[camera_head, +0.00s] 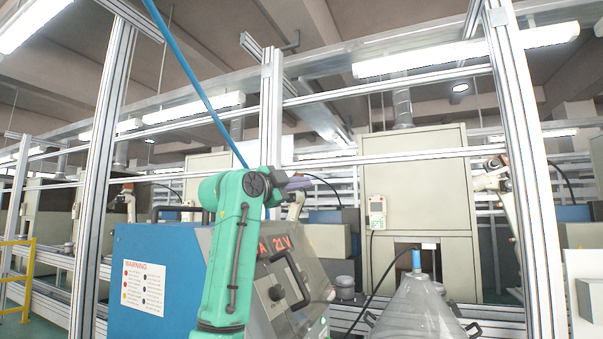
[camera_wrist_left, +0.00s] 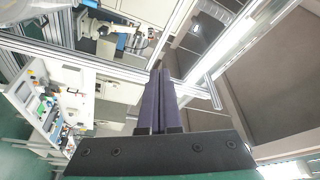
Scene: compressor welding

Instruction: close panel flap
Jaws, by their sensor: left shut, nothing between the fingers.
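The blue welding machine (camera_head: 160,255) stands in the lower middle of the head view, with a grey sloped front panel (camera_head: 265,318). My green left arm crosses in front of the machine and hides part of that front. I cannot clearly make out the flap or how far it stands open. My left gripper (camera_head: 303,183) is above the machine, apart from it, its purple fingers pointing right. In the left wrist view its fingers (camera_wrist_left: 161,75) are together and empty. My right gripper is not in view.
A clear cone-shaped cover with a blue top (camera_head: 416,262) stands right of the machine. Aluminium posts (camera_head: 525,165) and rails frame the cell. A beige cabinet (camera_head: 415,185) is behind. A blue hose (camera_head: 195,80) hangs from above. A yellow railing (camera_head: 29,280) is at far left.

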